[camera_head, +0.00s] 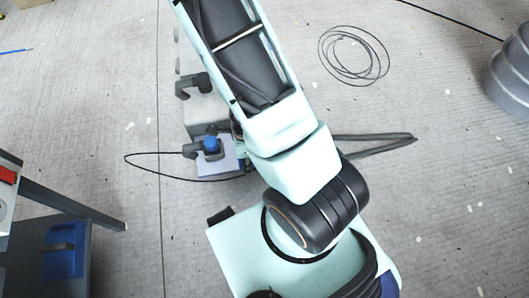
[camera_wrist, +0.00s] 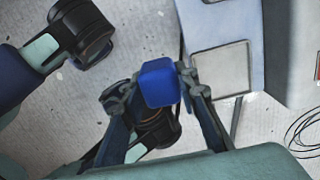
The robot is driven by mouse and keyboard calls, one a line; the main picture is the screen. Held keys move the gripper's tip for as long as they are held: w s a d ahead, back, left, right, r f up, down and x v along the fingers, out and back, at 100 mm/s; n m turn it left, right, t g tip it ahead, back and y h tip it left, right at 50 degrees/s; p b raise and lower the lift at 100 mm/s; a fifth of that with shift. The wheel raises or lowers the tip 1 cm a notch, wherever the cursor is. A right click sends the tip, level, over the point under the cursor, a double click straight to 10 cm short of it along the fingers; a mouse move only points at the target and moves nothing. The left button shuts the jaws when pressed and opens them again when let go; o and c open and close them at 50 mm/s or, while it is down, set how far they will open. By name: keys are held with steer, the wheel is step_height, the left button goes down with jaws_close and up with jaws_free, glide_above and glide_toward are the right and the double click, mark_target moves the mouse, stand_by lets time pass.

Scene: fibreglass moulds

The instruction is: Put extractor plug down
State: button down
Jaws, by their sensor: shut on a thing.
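The extractor plug (camera_wrist: 160,84) is a blue block in the middle of the wrist view. My gripper (camera_wrist: 158,92) is shut on it, with a dark fingertip on each side. The plug's underside and any cable leaving it are hidden in this view. In the head view a small blue piece (camera_head: 211,143), seemingly the plug, shows left of my arm beside dark grey parts. My arm hides much of what lies to the right of it, and I cannot make out the fingers clearly there.
A grey cabinet with light panels (camera_wrist: 221,68) stands right of the plug. A thin black cable (camera_head: 140,155) loops on the floor. A coiled cable (camera_head: 354,55) lies at the back, and grey stacked rings (camera_head: 511,75) stand at the right. Floor at the right is largely clear.

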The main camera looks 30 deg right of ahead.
steer(key=shift+d+f+h+b, duration=0.4)
steer(key=shift+d+f, duration=0.15)
steer(key=shift+d, duration=0.15)
steer(key=shift+w+d+f, duration=0.2)
steer(key=shift+w+d, duration=0.05)
steer(key=shift+d, duration=0.2)
steer(key=w+d+f+p, duration=0.1)
steer(key=w+d+f, duration=0.3)
steer(key=w+d+f+p, duration=0.1)
steer(key=w+d+f, duration=0.3)
steer(key=shift+w+d+f+p, duration=0.2)
steer(key=shift+d+p, duration=0.1)
steer(key=shift+p, duration=0.1)
steer(key=shift+w+d+f, duration=0.35)
steer(key=shift+f, duration=0.15)
step_height(320, 180, down, 3)
steer(key=shift+f+b, duration=0.15)
steer(key=shift+b, duration=0.55)
